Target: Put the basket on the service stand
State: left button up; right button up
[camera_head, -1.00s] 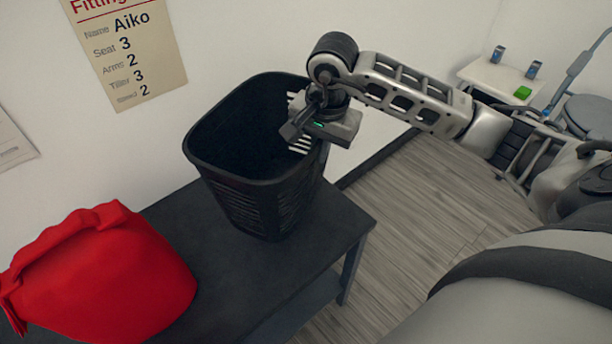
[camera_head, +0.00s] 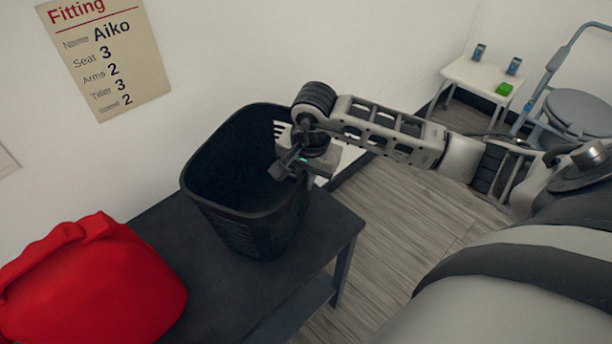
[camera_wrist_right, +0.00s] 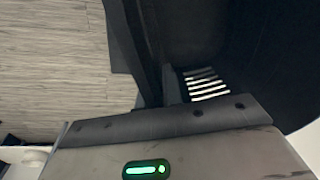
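The black basket (camera_head: 240,222) is upright over the dark low table (camera_head: 330,226), which appears to be the service stand. I cannot tell whether its base touches the top. My right gripper (camera_head: 284,166) is at the basket's right rim and appears shut on it; the fingertips are partly hidden. In the right wrist view the dark basket wall (camera_wrist_right: 215,40), with bright slots, lies right against the gripper (camera_wrist_right: 165,95). My left gripper is not in view.
A red bag (camera_head: 95,285) sits on the table's left, close to the basket. The wall with a fitting sheet (camera_head: 108,60) is behind. A white side table (camera_head: 480,78) with small items and a grey-seated blue frame (camera_head: 580,110) stand at right.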

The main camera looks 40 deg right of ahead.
jog(key=shift+o, duration=1.2)
jog(key=shift+r, duration=0.1)
jog(key=shift+r+p, duration=0.25)
jog(key=shift+p, duration=0.05)
notch_tip(320, 180, up, 12)
jog(key=s, duration=0.1)
jog(key=shift+s+a+f+b, duration=0.15)
jog(key=shift+s+f+b, duration=0.05)
jog(key=shift+s+b, duration=0.2)
